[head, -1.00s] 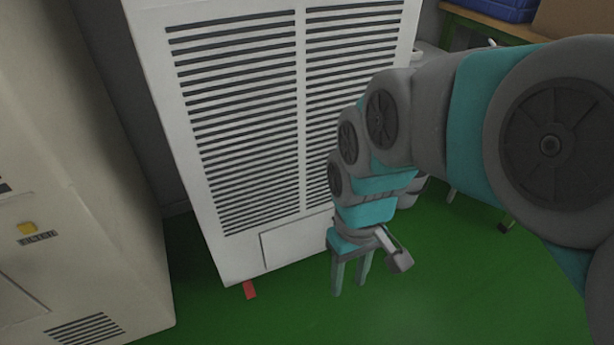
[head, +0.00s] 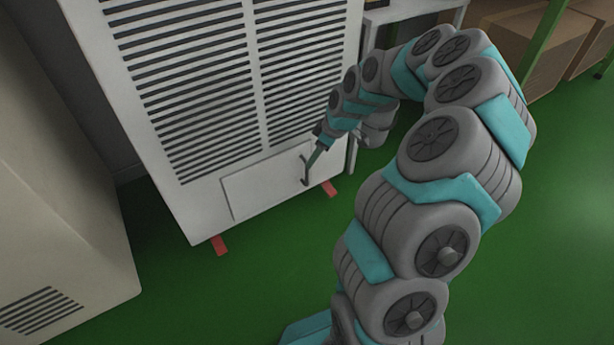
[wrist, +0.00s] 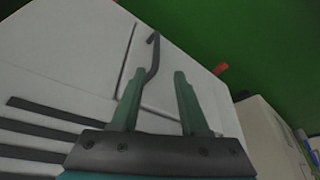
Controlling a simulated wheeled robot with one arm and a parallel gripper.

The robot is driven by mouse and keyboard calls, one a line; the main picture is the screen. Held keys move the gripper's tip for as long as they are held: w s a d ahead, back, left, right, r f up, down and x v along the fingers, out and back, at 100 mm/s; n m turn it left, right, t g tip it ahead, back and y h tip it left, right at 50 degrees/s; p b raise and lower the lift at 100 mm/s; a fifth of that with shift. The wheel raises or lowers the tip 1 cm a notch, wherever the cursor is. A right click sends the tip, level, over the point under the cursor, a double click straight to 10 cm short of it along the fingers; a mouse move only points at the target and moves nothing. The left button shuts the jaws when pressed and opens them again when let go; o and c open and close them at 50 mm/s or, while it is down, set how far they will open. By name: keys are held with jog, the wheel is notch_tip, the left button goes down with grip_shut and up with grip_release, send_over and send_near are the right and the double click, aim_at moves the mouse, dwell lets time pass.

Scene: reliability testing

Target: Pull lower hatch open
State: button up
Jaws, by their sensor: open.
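The lower hatch (head: 262,188) is a flat pale panel low on the white slatted cabinet. It looks shut, flush with the cabinet face. A dark, thin, bent handle (head: 304,172) is at the hatch's right side. My gripper (head: 316,158) is right at this handle, close to the cabinet face. In the wrist view my gripper (wrist: 157,80) has its two green fingers apart. The handle (wrist: 153,58) runs down beside the inner side of the left finger. I cannot tell whether they touch. The hatch (wrist: 178,62) lies behind the fingers.
The white cabinet (head: 205,80) stands on red feet (head: 219,244) on a green floor (head: 230,300). A beige cabinet (head: 60,180) stands at the left. A grey table (head: 415,10) and cardboard boxes (head: 530,40) are at the back right. Floor in front of the hatch is clear.

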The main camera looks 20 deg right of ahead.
aim_at(307, 183)
jog(key=x, duration=0.5)
jog(key=d+x, duration=0.1)
jog(key=x, duration=0.2)
jog(key=shift+w+a+f+b, duration=0.1)
jog(key=shift+w+f+b, duration=0.1)
jog(key=shift+f+b, duration=0.2)
jog(key=shift+c, duration=0.3)
grip_shut()
dwell(0.8)
